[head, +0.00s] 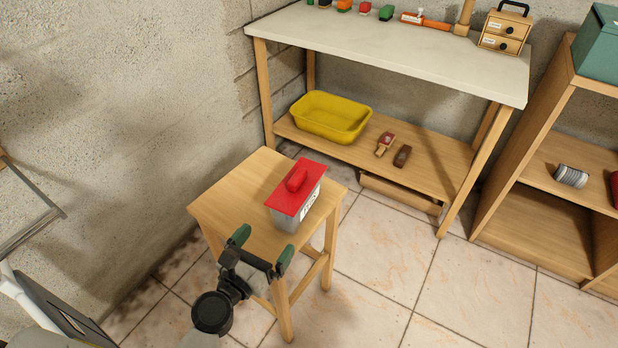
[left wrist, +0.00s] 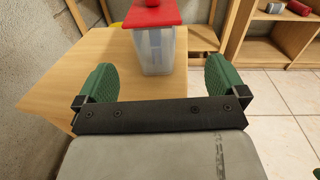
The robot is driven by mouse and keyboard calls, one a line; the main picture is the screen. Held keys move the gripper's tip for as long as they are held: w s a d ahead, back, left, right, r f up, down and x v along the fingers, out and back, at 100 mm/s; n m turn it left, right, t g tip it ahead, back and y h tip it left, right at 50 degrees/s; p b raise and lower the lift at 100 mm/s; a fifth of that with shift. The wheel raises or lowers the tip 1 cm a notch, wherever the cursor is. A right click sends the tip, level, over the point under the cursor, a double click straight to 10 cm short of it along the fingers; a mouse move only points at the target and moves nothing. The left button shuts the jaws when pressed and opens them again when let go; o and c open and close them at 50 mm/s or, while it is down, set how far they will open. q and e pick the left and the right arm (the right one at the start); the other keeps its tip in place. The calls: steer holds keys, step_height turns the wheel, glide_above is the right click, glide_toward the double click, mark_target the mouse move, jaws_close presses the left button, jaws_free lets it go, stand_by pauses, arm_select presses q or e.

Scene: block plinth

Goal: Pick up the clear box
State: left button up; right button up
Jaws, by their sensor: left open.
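The clear box (head: 290,218) stands upright on a small wooden stool (head: 232,192), with a red lid (head: 291,196) and a red handle on top. It has a label on one side. In the left wrist view the clear box (left wrist: 160,52) is ahead, between and beyond the fingers, under its red lid (left wrist: 152,14). My left gripper (head: 264,250) is open and empty, at the near edge of the stool, in front of the box and apart from it. The left gripper's green fingers (left wrist: 161,82) are spread wide in the wrist view.
A workbench (head: 400,48) stands behind, with small items on top. Its lower shelf holds a yellow basin (head: 331,117) and two brushes. A wooden shelf unit (head: 540,215) is at the right. A wall is left of the stool; tiled floor (head: 380,270) is clear at the right.

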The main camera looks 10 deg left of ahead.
mark_target(283, 216)
arm_select(q)
steer(key=x, duration=0.4)
steer(key=shift+w+r+p, duration=0.2)
steer(key=shift+w+p, duration=0.1)
steer(key=shift+p, duration=0.1)
steer(key=shift+w+d, duration=0.1)
steer(key=shift+w, duration=0.25)
steer(key=shift+a+x, duration=0.15)
steer(key=shift+x, duration=1.25)
steer(key=shift+a+x, duration=0.1)
steer(key=shift+x, duration=1.25)
steer(key=shift+f, duration=0.15)
arm_select(e)
steer(key=shift+s+f, duration=0.3)
steer(key=shift+f, duration=0.25)
steer(key=shift+s+f, duration=0.3)
steer(key=shift+f, duration=0.2)
arm_select(q)
steer(key=shift+c, duration=0.3)
steer(key=c, duration=1)
